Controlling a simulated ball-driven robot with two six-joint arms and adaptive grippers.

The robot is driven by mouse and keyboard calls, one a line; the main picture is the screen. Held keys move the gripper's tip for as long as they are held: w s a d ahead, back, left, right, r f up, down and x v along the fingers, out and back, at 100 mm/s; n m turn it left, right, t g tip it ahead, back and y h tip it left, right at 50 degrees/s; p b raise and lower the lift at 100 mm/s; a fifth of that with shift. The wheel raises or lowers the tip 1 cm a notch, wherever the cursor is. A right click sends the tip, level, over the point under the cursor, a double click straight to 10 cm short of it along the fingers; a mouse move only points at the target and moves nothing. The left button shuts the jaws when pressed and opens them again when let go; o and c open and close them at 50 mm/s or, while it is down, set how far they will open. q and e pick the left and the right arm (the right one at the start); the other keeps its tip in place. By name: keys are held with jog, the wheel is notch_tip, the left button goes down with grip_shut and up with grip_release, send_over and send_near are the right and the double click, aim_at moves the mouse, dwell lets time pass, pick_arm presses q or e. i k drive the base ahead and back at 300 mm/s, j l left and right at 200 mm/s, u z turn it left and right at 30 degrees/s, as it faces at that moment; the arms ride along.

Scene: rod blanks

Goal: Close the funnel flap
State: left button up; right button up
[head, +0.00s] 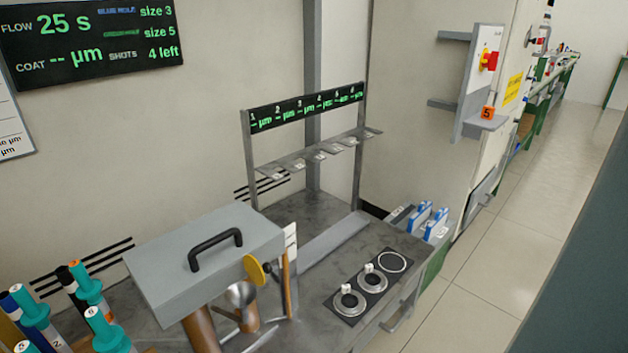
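A silver funnel-like cup (240,294) stands at the front of the bench, just in front of the grey box. A yellow round flap (254,271) stands tilted up above and behind the cup, apart from its mouth, with a small dark piece at its right edge. The cup's mouth looks uncovered. Neither of my grippers is in view.
A grey box (205,262) with a black handle stands close behind the cup. A thin wooden stick (286,284) stands to its right. Round rings (350,302) lie on a black plate at right. A grey rack (252,160) stands behind.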

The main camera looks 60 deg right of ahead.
aim_at(256, 273)
jog(key=k+l, duration=0.1)
jog(key=l, duration=0.3)
jog(key=k+l, duration=0.15)
jog(key=l, duration=0.25)
jog(key=k+l+u, duration=0.1)
jog(key=l, duration=0.3)
jog(key=k+l, duration=0.15)
jog(key=l, duration=0.25)
jog(key=k+l, duration=0.1)
jog(key=l, duration=0.3)
jog(key=u, duration=0.05)
